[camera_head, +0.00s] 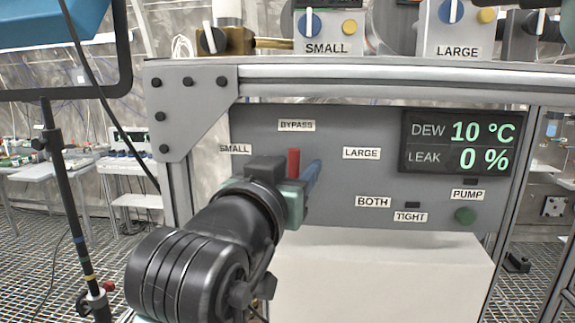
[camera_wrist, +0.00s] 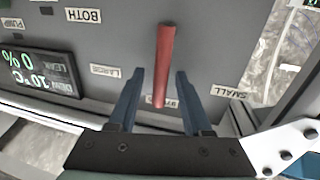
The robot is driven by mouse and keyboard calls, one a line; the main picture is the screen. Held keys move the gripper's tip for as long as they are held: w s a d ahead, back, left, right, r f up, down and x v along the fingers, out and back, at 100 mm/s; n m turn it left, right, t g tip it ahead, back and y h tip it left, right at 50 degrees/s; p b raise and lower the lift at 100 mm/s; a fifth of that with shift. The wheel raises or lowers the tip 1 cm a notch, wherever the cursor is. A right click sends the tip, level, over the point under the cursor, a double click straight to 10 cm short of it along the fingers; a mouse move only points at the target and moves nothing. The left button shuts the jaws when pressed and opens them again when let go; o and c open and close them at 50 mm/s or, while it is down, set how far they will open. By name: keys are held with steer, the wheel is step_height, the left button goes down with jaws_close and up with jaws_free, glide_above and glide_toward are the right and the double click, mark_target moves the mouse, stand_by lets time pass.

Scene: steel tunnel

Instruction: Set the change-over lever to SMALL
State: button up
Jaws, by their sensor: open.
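The change-over lever is a red bar (camera_head: 293,161) on the grey panel (camera_head: 340,188); it stands upright below the BYPASS label (camera_head: 296,125). The SMALL label (camera_head: 235,149) is to its left and the LARGE label (camera_head: 361,153) to its right. My gripper (camera_head: 309,178) is at the panel, its body and arm hiding the lever's lower part in the head view. In the wrist view, turned upside down, the red lever (camera_wrist: 165,60) lies between the two blue fingers of my open gripper (camera_wrist: 160,78), with a gap on each side. The SMALL label (camera_wrist: 231,92) shows at the right there.
A display (camera_head: 459,143) reads DEW 10 °C and LEAK 0 %. A steel frame beam (camera_head: 400,74) runs above the panel. A dark stand pole (camera_head: 68,200) is at left.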

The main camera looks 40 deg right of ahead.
jaws_close()
stand_by(1.4)
